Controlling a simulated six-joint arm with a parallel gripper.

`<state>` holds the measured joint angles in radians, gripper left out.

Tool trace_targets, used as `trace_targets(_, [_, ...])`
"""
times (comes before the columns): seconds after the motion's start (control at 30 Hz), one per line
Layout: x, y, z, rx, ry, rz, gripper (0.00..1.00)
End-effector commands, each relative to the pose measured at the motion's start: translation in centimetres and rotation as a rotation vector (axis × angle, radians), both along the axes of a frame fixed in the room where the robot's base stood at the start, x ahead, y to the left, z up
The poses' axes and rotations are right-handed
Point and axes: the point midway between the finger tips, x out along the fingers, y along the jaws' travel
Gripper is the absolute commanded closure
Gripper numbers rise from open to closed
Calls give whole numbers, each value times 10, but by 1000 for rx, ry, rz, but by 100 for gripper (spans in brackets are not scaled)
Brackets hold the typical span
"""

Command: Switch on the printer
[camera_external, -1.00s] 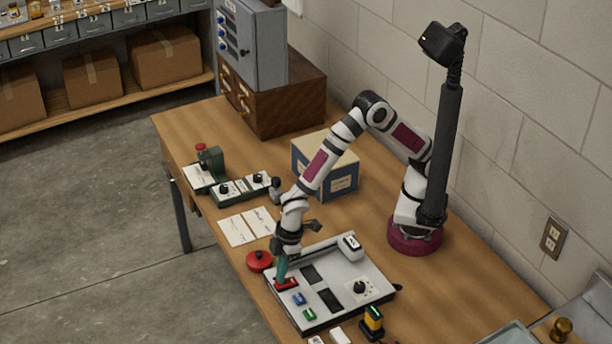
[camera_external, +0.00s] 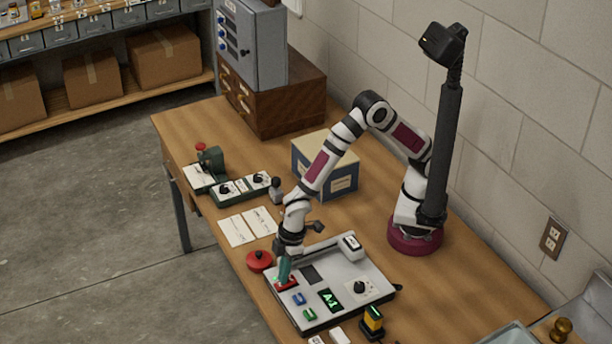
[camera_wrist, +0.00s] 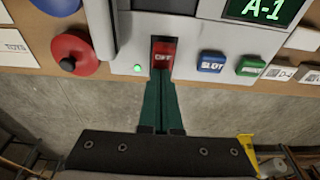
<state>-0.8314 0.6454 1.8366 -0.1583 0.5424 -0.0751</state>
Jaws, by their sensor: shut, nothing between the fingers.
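The white console (camera_external: 345,273), which appears to be the printer, lies on the wooden table. One display (camera_external: 330,300) glows green with "A-1", and it also shows in the wrist view (camera_wrist: 262,9). The other window (camera_external: 309,275) is dark. A red rocker switch (camera_wrist: 163,54) sits at the console's edge, its lettering hard to read, beside a small lit green lamp (camera_wrist: 137,68). My gripper (camera_wrist: 163,84) is shut and empty, its green fingertips at the red switch's near edge. I cannot tell whether they touch it. The gripper also shows in the external view (camera_external: 285,280).
A blue button (camera_wrist: 211,62) and a green button (camera_wrist: 252,66) sit right of the switch. A red round knob (camera_external: 259,261) stands left of the console, with paper cards (camera_external: 248,226) behind it. A yellow-black device (camera_external: 372,322) stands near the front. A blue box (camera_external: 340,182) is further back.

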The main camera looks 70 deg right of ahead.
Motion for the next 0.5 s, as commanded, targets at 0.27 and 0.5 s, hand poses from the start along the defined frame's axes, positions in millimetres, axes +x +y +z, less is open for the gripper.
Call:
trace_targets(0.27, [-4, -3, 1, 1, -1, 0, 100])
trace_targets(0.5, [-1, -1, 14, 3, -3, -1, 100])
